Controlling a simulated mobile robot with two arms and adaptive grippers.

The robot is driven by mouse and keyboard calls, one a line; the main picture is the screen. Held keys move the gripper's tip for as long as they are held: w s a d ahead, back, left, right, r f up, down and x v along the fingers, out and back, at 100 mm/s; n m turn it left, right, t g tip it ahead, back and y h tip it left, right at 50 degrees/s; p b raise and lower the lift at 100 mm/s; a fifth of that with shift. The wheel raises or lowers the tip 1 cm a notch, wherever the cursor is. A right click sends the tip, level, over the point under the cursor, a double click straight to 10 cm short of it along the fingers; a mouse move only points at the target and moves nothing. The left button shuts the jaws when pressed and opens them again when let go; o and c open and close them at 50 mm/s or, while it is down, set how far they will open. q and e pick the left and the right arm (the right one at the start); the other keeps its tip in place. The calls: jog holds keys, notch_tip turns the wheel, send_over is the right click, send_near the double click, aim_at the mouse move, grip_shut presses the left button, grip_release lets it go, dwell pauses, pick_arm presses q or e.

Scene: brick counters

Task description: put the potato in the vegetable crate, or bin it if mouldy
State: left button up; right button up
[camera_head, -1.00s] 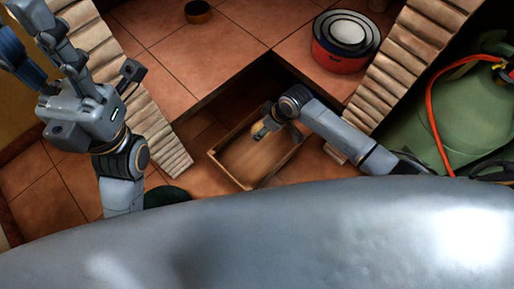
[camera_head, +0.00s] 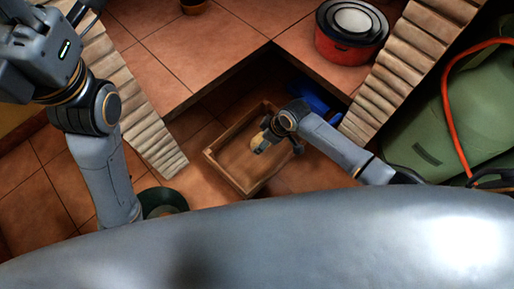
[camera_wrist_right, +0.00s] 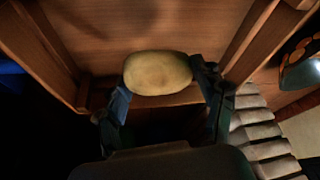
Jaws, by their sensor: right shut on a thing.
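The potato (camera_wrist_right: 158,72) is pale tan, and no mould shows on the side in view. My right gripper (camera_wrist_right: 162,88) is shut on it, one finger at each end. In the head view the potato (camera_head: 257,139) shows partly beside my right gripper (camera_head: 264,146), above the open wooden crate (camera_head: 222,172). The crate's walls (camera_wrist_right: 42,50) also surround it in the right wrist view; its height above the crate floor is unclear. My left gripper (camera_head: 40,50) is at the top left, its fingers mostly cut off. A dark green round container (camera_head: 163,201), possibly the bin, stands on the floor at lower left.
Brick-edged, tiled counters flank the recess with the crate. A red pot (camera_head: 350,35) stands on the right counter and a small brown bowl (camera_head: 194,6) at the top. A blue object (camera_head: 310,96) lies behind the crate. A green gas cylinder (camera_head: 445,130) stands at right.

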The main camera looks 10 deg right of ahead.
jog(key=o, duration=1.3)
jog(key=v, duration=1.2)
jog(key=shift+w, duration=0.1)
jog(key=shift+r, duration=0.1)
